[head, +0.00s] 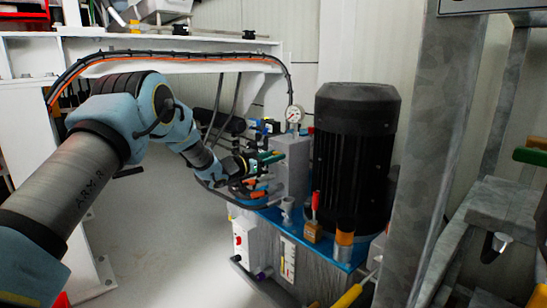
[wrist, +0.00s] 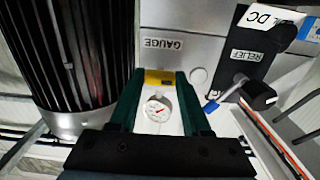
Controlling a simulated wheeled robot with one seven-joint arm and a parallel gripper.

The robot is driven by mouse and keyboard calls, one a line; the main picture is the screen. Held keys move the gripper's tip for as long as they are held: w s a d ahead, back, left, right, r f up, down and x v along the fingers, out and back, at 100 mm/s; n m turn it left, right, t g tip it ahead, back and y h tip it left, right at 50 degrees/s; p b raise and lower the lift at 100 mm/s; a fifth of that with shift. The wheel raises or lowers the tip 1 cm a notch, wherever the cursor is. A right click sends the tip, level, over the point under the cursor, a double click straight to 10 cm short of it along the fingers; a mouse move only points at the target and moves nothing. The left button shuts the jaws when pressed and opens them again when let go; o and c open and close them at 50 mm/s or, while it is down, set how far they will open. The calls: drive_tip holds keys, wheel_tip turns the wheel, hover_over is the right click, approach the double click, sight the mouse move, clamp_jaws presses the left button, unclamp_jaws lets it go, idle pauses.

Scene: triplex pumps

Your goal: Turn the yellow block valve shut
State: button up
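The yellow block valve part (wrist: 159,78) shows in the wrist view as a small yellow block under the GAUGE label. My gripper (wrist: 160,76) has its two green fingers apart, one on each side of this block. The block fills the gap between the fingertips. I cannot tell whether the fingers press on it or only stand around it. In the head view my gripper (head: 268,160) is at the grey block beside the black motor, and the yellow part is hidden there.
A round dial gauge (wrist: 158,110) shows between my fingers; it also stands atop the grey block (head: 293,114). A black motor (head: 355,150) is close on one side. A RELIEF valve with a black knob (wrist: 259,95) is at the right in the wrist view. A steel post (head: 430,150) stands right.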

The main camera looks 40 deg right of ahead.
clamp_jaws()
drive_tip(key=shift+m, duration=0.4)
drive_tip(key=shift+f+m+b, duration=0.1)
drive_tip(key=shift+m+b, duration=4.35)
drive_tip(key=shift+m, duration=4.15)
drive_tip(key=o, duration=0.5)
unclamp_jaws()
